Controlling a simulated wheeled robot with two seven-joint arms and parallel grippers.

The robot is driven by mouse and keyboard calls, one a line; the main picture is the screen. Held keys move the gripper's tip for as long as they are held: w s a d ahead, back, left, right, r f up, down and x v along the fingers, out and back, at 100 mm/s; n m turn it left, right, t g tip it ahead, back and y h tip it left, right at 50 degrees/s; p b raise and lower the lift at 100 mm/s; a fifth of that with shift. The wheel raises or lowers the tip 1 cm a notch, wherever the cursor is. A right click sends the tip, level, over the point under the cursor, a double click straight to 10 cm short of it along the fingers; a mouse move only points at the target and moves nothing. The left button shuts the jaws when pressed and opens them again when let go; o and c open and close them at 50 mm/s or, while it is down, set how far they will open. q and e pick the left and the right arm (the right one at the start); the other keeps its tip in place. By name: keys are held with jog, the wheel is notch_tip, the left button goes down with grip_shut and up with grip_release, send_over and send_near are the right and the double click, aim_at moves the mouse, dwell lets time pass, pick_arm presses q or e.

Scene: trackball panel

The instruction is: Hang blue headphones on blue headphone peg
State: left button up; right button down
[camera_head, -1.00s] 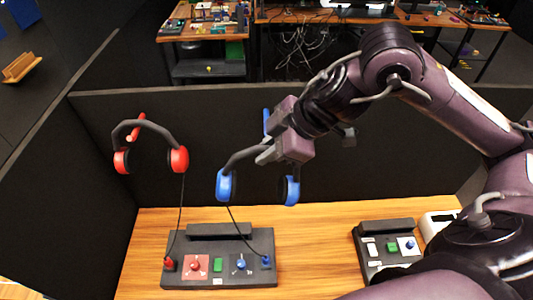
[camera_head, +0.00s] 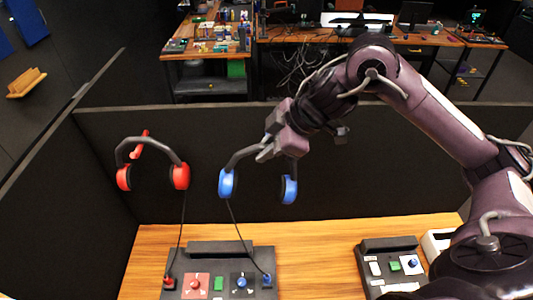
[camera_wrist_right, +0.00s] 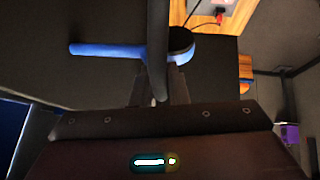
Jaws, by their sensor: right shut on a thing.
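The blue headphones (camera_head: 227,183) hang in the air in front of the dark back panel, ear cups down. My right gripper (camera_head: 266,150) is shut on their dark headband near its top. In the right wrist view the band passes upright between the fingers (camera_wrist_right: 158,92), with one ear cup (camera_wrist_right: 181,44) beyond it. A blue bar (camera_wrist_right: 105,49), which looks like the blue headphone peg, lies crosswise beside the band there; I cannot tell whether they touch. My left gripper is not in view.
Red headphones (camera_head: 180,175) hang on a red peg (camera_head: 139,144) to the left. A trackball panel (camera_head: 218,248) with cables to both headphones stands on the wooden table (camera_head: 316,240). A second control box (camera_head: 387,246) stands at the right.

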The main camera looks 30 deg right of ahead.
jog(key=shift+w+d+f, duration=0.1)
jog(key=shift+w+d, duration=0.35)
jog(key=shift+w, duration=0.1)
jog(key=shift+w+r, duration=0.3)
jog(key=w+d, duration=0.1)
jog(key=w+f, duration=0.1)
jog(key=shift+w+d, duration=0.35)
jog(key=shift+w+f, duration=0.1)
jog(key=shift+f, duration=0.1)
jog(key=shift+a, duration=0.15)
jog(key=shift+f+p, duration=0.2)
jog(key=shift+p, duration=0.1)
jog(key=shift+f, duration=0.15)
